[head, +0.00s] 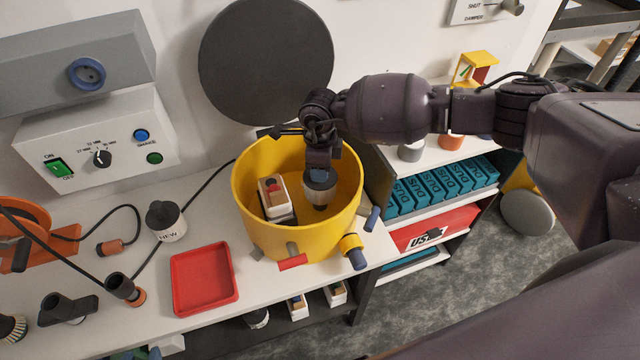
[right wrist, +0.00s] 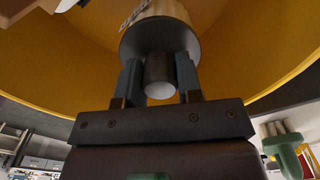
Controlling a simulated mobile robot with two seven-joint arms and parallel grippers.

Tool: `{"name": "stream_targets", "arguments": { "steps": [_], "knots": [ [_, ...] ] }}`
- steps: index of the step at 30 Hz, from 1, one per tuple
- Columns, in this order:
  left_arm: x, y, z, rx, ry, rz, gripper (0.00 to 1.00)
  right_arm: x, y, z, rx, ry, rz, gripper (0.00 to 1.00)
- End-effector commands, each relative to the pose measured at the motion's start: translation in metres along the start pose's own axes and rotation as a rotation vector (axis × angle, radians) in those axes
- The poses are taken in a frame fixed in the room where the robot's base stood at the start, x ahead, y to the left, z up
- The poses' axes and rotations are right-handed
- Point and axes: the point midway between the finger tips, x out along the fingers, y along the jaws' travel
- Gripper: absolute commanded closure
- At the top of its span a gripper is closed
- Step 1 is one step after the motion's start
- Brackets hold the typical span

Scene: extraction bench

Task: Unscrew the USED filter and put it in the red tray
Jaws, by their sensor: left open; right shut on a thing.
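The filter (head: 320,188) in my right gripper (head: 320,160) is a pale, ribbed cylinder with a dark cap, inside the yellow drum (head: 300,240). In the right wrist view the fingers (right wrist: 158,85) are shut on the grey knob (right wrist: 160,75) of its dark cap (right wrist: 160,38). Some lettering on its side is too small to read. Its lower end is hidden, so I cannot tell whether it is seated. The red tray (head: 204,279) lies empty on the bench, left of the drum. My left gripper is not in view.
Another dark-capped filter (head: 166,222) with a white label stands left of the drum. A pale block (head: 273,196) is inside the drum. A round dark lid (head: 266,60) is behind; a shelf with teal boxes (head: 440,186) is right.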

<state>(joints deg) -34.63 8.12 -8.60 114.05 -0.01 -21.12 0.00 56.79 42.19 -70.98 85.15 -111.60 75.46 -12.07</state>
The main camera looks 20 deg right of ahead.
Motion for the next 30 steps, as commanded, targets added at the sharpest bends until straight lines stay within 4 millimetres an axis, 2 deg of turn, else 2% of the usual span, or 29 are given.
{"name": "stream_targets", "arguments": {
  "steps": [12, 30],
  "knots": [
    [-0.001, -0.001, -0.012, 0.001, 0.015, 0.001, 0.57, -0.013, -0.001, 0.0, 0.001, -0.001, -0.002, 0.95],
    [-0.006, -0.002, -0.019, 0.001, 0.017, -0.001, 0.57, -0.027, -0.001, 0.0, 0.002, -0.001, -0.001, 0.95]
  ]
}}
